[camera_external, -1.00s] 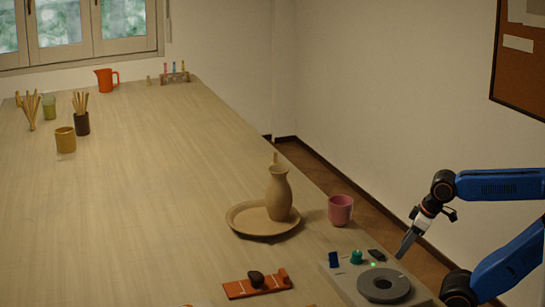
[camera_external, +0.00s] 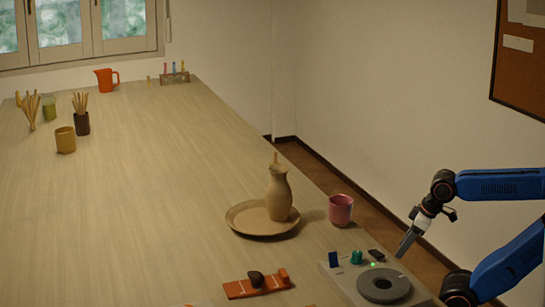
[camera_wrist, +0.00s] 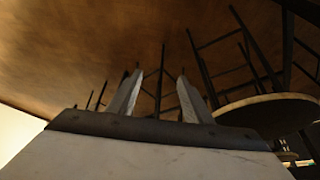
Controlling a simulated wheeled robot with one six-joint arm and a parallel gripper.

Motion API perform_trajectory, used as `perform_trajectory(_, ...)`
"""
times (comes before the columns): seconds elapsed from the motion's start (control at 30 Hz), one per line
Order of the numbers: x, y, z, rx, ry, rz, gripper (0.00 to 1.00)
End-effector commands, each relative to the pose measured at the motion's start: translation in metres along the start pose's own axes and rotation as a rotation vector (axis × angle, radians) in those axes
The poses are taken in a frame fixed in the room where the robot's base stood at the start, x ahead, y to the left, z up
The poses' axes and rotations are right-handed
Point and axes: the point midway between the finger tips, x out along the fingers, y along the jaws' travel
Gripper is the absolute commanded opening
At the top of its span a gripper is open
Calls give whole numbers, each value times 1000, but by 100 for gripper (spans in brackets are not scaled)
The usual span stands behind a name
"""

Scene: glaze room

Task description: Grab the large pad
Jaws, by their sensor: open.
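I cannot tell for sure which thing is the large pad. An orange board (camera_external: 238,290) near the front edge of the table holds a dark rounded lump (camera_external: 256,279) and a small orange block (camera_external: 283,275). A dark flat piece (camera_external: 377,255) lies on the grey panel at the lower right.
A tan vase (camera_external: 279,195) stands on a round tray (camera_external: 240,226), beside a pink cup (camera_external: 341,210). The table's middle is clear.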

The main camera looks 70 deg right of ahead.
Motion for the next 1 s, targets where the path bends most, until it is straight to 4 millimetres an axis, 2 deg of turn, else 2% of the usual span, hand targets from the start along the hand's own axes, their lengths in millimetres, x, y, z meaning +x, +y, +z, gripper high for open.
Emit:
perform_trajectory(0.2,-2,0,-4,3,-1,0,46)
perform_trajectory(0.27,-7,0,-12,11,-4,2,46)
perform_trajectory(0.37,-22,2,-37,36,-14,6,46)
perform_trajectory(0.7,-95,11,-172,183,-67,37,46)
perform_trajectory(1.0,-140,21,-286,323,-112,72,46)
